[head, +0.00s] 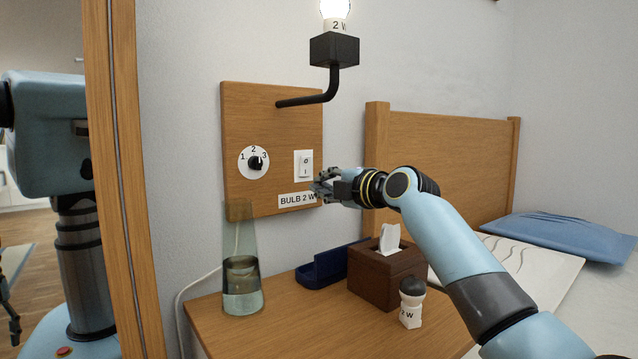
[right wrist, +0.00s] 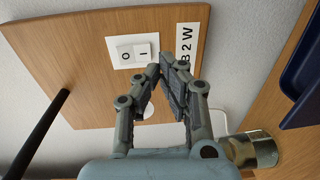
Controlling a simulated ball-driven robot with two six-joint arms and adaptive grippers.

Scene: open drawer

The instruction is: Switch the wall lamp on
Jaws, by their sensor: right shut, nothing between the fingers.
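The wall lamp is a black arm and socket (head: 334,49) on a wooden wall panel (head: 272,112). Its bulb (head: 335,9) at the top edge, marked 2 W, glows bright white. A white rocker switch (head: 304,165) sits on the panel, with O above and I below; it also shows in the right wrist view (right wrist: 133,54). My right gripper (head: 319,187) is shut and empty, just to the lower right of the switch in the head view. In the right wrist view its fingertips (right wrist: 160,72) are close to the I side; I cannot tell whether they touch.
A dial (head: 254,162) marked 1, 2, 3 and a label (head: 297,199) reading BULB 2 W are on the panel. Below, the nightstand (head: 305,318) holds a glass vase (head: 242,297), a blue tray (head: 318,266), a tissue box (head: 378,272) and a dark-topped 2 W bulb (head: 411,303).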

